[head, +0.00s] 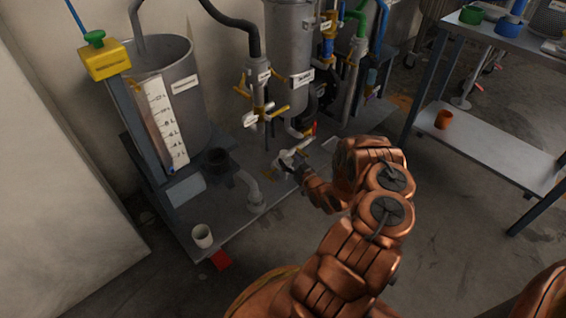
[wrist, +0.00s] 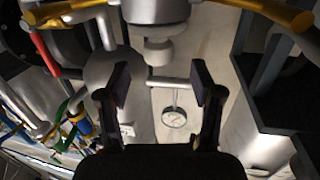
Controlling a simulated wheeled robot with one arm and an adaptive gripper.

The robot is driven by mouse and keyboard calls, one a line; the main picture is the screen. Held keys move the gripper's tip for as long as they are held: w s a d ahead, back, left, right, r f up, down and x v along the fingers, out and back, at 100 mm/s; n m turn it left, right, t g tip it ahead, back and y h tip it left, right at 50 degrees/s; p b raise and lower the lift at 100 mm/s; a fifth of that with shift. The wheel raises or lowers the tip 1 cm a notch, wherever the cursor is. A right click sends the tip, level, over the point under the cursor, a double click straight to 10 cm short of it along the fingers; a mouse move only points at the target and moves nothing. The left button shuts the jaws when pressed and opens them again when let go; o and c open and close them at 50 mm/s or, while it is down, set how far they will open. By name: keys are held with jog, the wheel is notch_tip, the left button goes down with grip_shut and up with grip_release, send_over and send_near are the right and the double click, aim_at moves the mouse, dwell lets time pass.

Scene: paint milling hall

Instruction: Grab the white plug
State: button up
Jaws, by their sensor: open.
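In the wrist view a pale, off-white stepped plug (wrist: 158,52) sits at the end of a grey round fitting (wrist: 156,12). It lies ahead of my gripper (wrist: 160,88), between the lines of the two dark fingers. The fingers are spread apart with nothing held between them, and I see no contact with the plug. In the head view my gripper (head: 299,170) is low beside the pipework, next to a whitish fitting (head: 291,156). The plug cannot be told apart clearly there, as the hand and pipes crowd that spot.
Open floor lies between.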

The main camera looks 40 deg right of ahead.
aim_at(286, 155)
jog(key=shift+b+x, duration=0.65)
jog(key=shift+x, duration=1.9)
jog(key=shift+s, duration=0.1)
grip_shut()
